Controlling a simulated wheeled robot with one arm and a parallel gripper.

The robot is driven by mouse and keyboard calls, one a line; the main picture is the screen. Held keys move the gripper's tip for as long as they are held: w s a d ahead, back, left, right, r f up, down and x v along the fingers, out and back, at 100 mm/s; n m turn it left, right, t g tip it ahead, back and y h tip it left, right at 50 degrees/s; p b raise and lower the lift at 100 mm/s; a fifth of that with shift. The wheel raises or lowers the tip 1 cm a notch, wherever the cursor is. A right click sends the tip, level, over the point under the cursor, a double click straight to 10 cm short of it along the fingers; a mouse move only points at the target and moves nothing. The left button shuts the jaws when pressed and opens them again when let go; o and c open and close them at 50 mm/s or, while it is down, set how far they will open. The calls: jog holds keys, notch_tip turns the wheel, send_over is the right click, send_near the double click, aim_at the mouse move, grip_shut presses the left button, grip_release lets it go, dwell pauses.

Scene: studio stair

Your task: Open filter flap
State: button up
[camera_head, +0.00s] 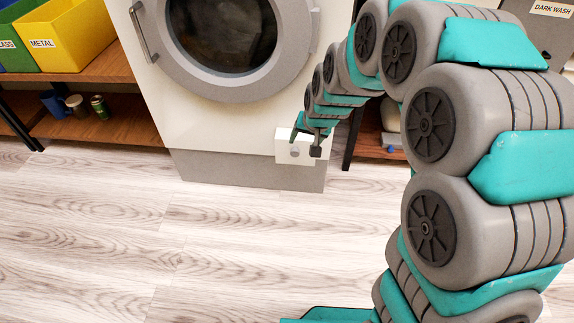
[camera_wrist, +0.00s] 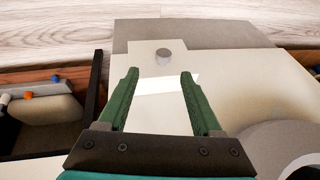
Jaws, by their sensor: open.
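The filter flap (camera_head: 283,147) is a small pale square panel at the lower right of the washing machine front, partly over the grey base strip. A round grey knob (camera_head: 294,152) shows on it. In the wrist view the flap (camera_wrist: 137,55) and the knob (camera_wrist: 163,57) lie just beyond my fingertips. My gripper (camera_head: 307,142) is in front of the flap and hides part of it. In the wrist view my gripper (camera_wrist: 159,75) is open and empty, with a bright white strip (camera_wrist: 165,84) between its fingers. I cannot tell whether the fingers touch the flap.
The washing machine (camera_head: 160,80) has a round door (camera_head: 222,35) above. A wooden shelf (camera_head: 85,128) with small containers stands left, below yellow (camera_head: 70,35) and green bins. A dark shelf leg (camera_head: 350,140) is close right of the flap. The floor (camera_head: 150,230) in front is clear.

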aim_at(296, 151)
jog(key=shift+a+x, duration=0.15)
jog(key=shift+x, duration=2)
jog(key=shift+a+x, duration=0.15)
jog(key=shift+x, duration=2)
jog(key=shift+c, duration=0.3)
grip_shut()
